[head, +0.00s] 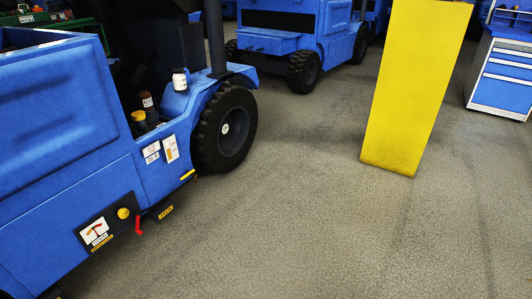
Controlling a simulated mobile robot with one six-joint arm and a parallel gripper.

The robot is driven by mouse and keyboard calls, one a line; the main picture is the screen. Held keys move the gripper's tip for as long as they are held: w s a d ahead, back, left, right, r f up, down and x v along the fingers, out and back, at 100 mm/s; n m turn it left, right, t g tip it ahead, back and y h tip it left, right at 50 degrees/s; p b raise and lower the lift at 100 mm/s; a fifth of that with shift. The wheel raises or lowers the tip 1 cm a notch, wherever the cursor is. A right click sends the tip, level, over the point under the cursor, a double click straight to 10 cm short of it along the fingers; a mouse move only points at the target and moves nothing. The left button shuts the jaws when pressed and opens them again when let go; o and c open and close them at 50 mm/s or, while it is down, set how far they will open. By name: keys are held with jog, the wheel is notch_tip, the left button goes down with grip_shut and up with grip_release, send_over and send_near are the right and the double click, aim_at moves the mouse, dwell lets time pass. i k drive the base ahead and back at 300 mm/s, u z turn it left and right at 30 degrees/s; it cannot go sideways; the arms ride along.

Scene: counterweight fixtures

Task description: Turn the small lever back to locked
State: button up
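A small red lever (138,225) shows low on the side of the blue vehicle at the left. It hangs roughly straight down just right of a dark plate (108,222). The plate carries a round yellow knob (123,213) and a white label (95,232) with a red and yellow diagram. The label's writing is too small to read, so I cannot tell which lever position is locked. My gripper is not in view.
The blue vehicle (60,190) fills the left side, with its black wheel (226,129) behind the lever. A yellow pillar (412,90) stands right of centre. A second blue vehicle (290,40) and a drawer cabinet (502,75) stand farther back. The grey floor (300,230) in front is clear.

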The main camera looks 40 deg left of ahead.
aim_at(135, 215)
jog(key=u, duration=2.75)
jog(key=i, duration=1.5)
